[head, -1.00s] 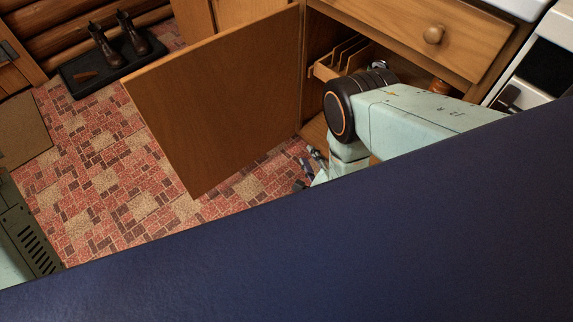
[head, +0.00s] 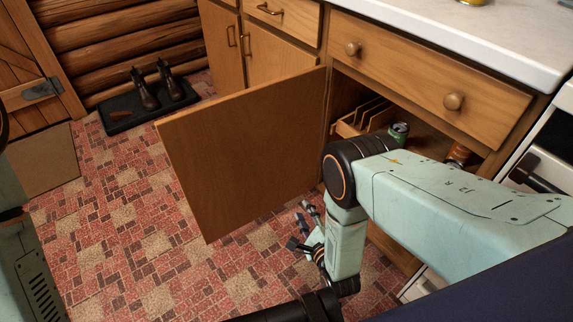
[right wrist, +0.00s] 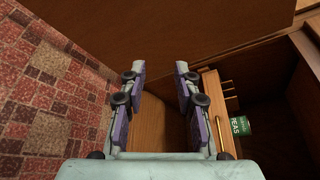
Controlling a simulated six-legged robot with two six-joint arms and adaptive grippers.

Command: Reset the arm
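My right gripper (head: 307,232) hangs low in front of the open cabinet, beside the inner end of its open door (head: 245,150). In the right wrist view the gripper (right wrist: 160,75) has its two fingers apart with nothing between them. My right arm reaches in from the right side of the head view. My left gripper is not in the head view; only part of my left arm or body shows at the left edge.
Inside the cabinet are a wooden rack (head: 362,118), a green can (head: 399,130), also in the right wrist view (right wrist: 238,127), and an orange-brown container (head: 458,153). A white countertop (head: 450,30) lies above. Boots (head: 158,85) stand on a black tray (head: 120,122). The tiled floor is clear at left.

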